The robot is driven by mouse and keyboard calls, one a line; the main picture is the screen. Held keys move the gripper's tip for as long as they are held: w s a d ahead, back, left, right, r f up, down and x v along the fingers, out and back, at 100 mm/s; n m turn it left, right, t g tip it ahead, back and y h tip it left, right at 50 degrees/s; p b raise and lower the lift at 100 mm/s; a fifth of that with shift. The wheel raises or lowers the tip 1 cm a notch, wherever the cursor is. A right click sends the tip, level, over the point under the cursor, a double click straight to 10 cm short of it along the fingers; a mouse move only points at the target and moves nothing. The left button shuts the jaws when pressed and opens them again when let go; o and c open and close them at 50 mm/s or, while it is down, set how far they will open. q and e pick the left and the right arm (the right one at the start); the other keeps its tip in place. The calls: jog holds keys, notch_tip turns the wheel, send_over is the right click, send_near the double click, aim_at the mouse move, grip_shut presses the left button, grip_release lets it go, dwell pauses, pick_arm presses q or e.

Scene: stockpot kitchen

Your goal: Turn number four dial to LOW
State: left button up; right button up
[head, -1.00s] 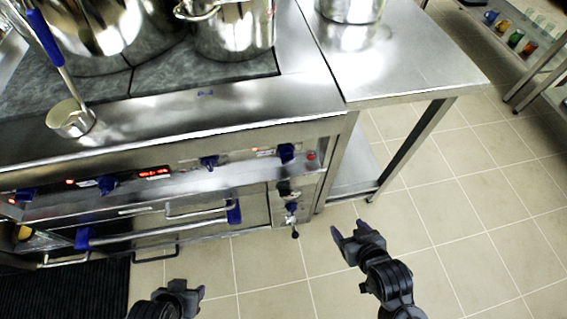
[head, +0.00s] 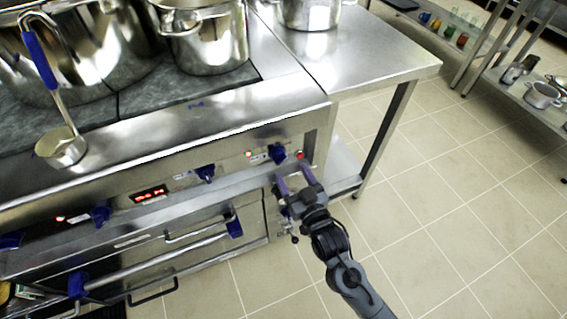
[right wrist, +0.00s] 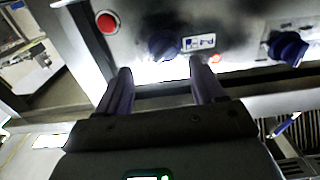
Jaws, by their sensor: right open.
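The stove's front panel (head: 178,184) has a row of blue dials. The rightmost dial (head: 278,153), fourth from the left, sits beside a red button (head: 300,155). My right gripper (head: 293,178) is open and empty, just below and in front of this dial. In the right wrist view, the same dial (right wrist: 163,44) lies just beyond and between my two spread fingers (right wrist: 160,70), apart from them. A label is beside it; its setting is too small to read. A neighbouring dial (right wrist: 287,48) is further right there. My left gripper is out of view.
Oven handles (head: 150,262) stick out below the panel. A steel table (head: 360,55) adjoins at right. The floor (head: 440,220) to the right is clear.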

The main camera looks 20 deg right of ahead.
aim_at(282, 162)
jog(key=w, duration=0.2)
jog(key=w+b, duration=0.1)
jog(key=w, duration=0.1)
jog(key=w+b, duration=0.1)
jog(key=w, duration=0.1)
jog(key=shift+a, duration=0.35)
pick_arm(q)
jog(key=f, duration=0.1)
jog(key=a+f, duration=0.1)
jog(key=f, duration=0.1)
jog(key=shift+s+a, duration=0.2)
pick_arm(e)
jog(key=shift+a, duration=0.15)
